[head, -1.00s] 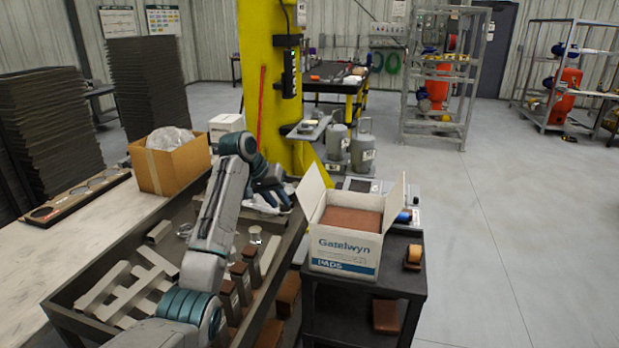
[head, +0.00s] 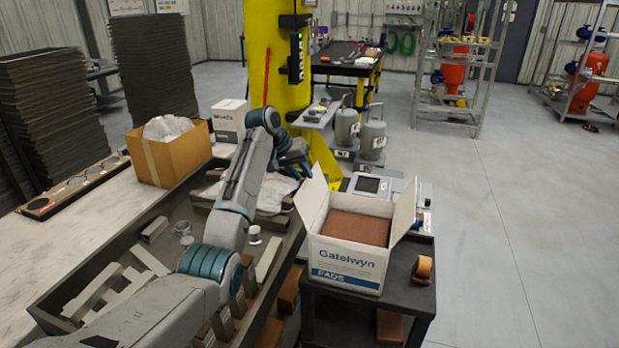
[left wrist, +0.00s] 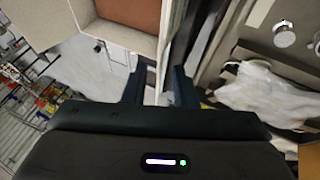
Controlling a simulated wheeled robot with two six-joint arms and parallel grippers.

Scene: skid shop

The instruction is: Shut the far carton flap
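The white carton (head: 347,262), marked Gatelwyn PADS, stands on a dark cart with a brown block of pads (head: 356,228) inside. Its left flap (head: 312,197) and right flap (head: 405,208) stand up and open. The far flap is not clear in the head view. In the left wrist view a pale panel (left wrist: 115,35) extends from the carton's edge towards my gripper; it is probably the far flap. My left gripper (head: 298,162) is beyond the carton's back left corner. In the left wrist view its fingers (left wrist: 158,88) are apart, with nothing clearly held. My right gripper is out of view.
A yellow column (head: 268,60) and grey canisters (head: 372,139) stand behind. A device with a screen (head: 369,185) is just beyond the carton. The floor at right is clear.

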